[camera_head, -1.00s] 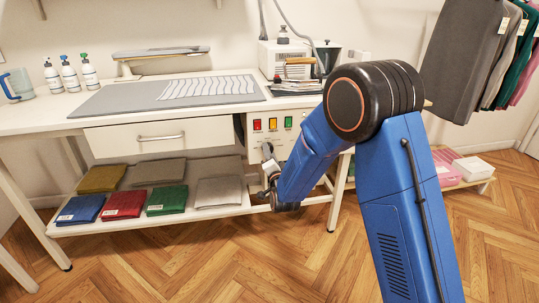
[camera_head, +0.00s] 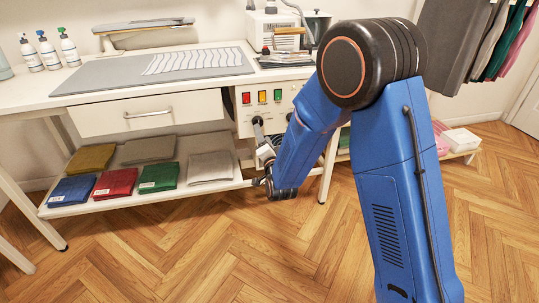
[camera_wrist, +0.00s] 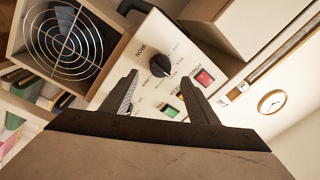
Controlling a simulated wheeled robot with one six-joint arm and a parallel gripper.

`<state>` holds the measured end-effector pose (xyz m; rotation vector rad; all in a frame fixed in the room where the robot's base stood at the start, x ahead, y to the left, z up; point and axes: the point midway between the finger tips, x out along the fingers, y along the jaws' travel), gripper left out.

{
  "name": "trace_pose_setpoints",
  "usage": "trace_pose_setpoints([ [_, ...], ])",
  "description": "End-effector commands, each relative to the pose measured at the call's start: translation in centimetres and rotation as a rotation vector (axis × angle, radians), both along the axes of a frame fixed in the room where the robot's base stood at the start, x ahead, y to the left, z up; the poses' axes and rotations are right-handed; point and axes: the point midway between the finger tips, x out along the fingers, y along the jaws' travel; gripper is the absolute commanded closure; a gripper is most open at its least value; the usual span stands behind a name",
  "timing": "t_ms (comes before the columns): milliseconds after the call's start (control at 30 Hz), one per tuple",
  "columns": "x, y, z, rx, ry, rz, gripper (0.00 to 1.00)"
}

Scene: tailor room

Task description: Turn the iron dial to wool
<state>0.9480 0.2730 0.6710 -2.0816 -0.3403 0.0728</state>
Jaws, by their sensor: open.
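The black iron dial (camera_wrist: 160,65) sits on a white control panel (camera_wrist: 146,92) in the wrist view, beside the printed word IRON. The small setting labels around it are too small to read, and I cannot tell where it points. My gripper (camera_wrist: 159,77) is open, its two dark fingers reaching toward the panel on either side of the dial. I cannot tell whether they touch it. In the head view my gripper (camera_head: 262,128) is in front of the panel (camera_head: 247,115), below the red, yellow and green lights, and the dial is not clearly visible there.
A red switch (camera_wrist: 205,77) and a green switch (camera_wrist: 170,111) lie close to the right finger. A round fan grille (camera_wrist: 64,40) is at upper left. A drawer (camera_head: 154,114) adjoins the panel, and a lower shelf (camera_head: 215,188) holds several folded cloths. The wooden floor in front is clear.

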Motion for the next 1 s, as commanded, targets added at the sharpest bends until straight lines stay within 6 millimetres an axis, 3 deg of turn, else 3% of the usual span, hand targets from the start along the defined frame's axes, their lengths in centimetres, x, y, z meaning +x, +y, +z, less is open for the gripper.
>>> trace_pose_setpoints([
  [300,-6.2,-1.7,-0.6,-0.001,0.002,0.001,0.46],
  [500,-9.0,-2.5,-0.9,0.000,0.001,0.002,0.46],
  [700,-10.4,-2.9,-1.0,0.000,0.001,0.000,0.46],
  [1000,-10.5,-3.0,-1.0,0.000,0.001,-0.001,0.46],
])
